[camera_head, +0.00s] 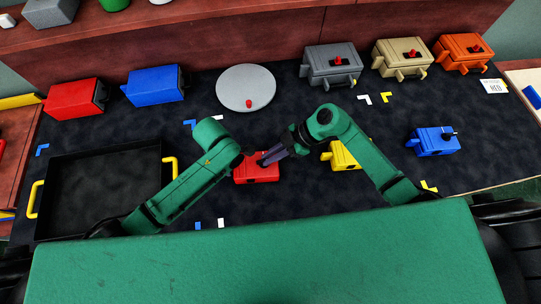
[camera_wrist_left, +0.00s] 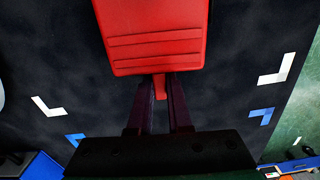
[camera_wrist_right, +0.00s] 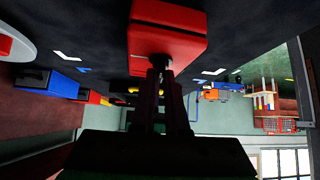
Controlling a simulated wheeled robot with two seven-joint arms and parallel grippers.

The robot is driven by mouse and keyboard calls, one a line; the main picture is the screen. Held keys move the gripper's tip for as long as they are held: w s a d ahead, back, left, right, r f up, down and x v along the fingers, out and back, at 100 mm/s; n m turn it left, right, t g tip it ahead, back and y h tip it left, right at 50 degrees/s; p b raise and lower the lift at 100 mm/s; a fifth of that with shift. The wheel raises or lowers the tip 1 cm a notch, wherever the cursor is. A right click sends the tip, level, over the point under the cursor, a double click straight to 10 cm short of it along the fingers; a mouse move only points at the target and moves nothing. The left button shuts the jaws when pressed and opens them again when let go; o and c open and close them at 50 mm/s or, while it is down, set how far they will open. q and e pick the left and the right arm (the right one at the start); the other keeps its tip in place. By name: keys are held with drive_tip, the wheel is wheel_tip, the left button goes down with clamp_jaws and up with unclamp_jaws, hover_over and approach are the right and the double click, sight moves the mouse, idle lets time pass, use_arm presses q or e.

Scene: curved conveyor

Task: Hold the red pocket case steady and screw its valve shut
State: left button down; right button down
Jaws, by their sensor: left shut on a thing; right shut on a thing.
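The red pocket case (camera_head: 262,178) lies on the dark mat near the middle of the table, between my two arms. My left gripper (camera_wrist_left: 160,92) is shut on a narrow red tab (camera_wrist_left: 160,84) sticking out from the case (camera_wrist_left: 155,45). In the head view my left forearm hides this grip. My right gripper (camera_head: 264,160) reaches in from the right and is shut at the valve on the case. In the right wrist view its fingers (camera_wrist_right: 163,75) close around a dark valve part against the red case (camera_wrist_right: 168,42). The fingers hide most of the valve, so its turn cannot be told.
A black tray (camera_head: 37,215) with yellow handles stands at left. A yellow case (camera_head: 343,155) is partly under my right arm; a blue case (camera_head: 435,141) lies farther right. Behind are red and blue boxes, a round grey plate (camera_head: 245,82), and grey, tan and orange cases.

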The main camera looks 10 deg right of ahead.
drive_tip(key=n+g, duration=0.2)
drive_tip(key=shift+w+n+h, duration=0.3)
drive_tip(key=n+g, duration=0.1)
drive_tip(key=n+g+h, duration=0.1)
drive_tip(key=n, duration=0.1)
drive_tip(key=n+g, duration=0.1)
drive_tip(key=shift+w+a+h, duration=0.3)
drive_tip(key=shift+h, duration=0.1)
drive_tip(key=n+g+h, duration=0.1)
drive_tip(key=n, duration=0.1)
drive_tip(key=n+h, duration=0.1)
drive_tip(key=n, duration=0.1)
drive_tip(key=a+n+g+h, duration=0.1)
drive_tip(key=n, duration=0.1)
drive_tip(key=shift+w+g+h, duration=0.2)
drive_tip(key=shift+g+h, duration=0.1)
drive_tip(key=shift+h, duration=0.1)
drive_tip(key=shift+n, duration=0.4)
drive_tip(key=shift+d, duration=0.1)
drive_tip(key=c, duration=0.9)
unclamp_jaws()
drive_tip(key=shift+m, duration=0.3)
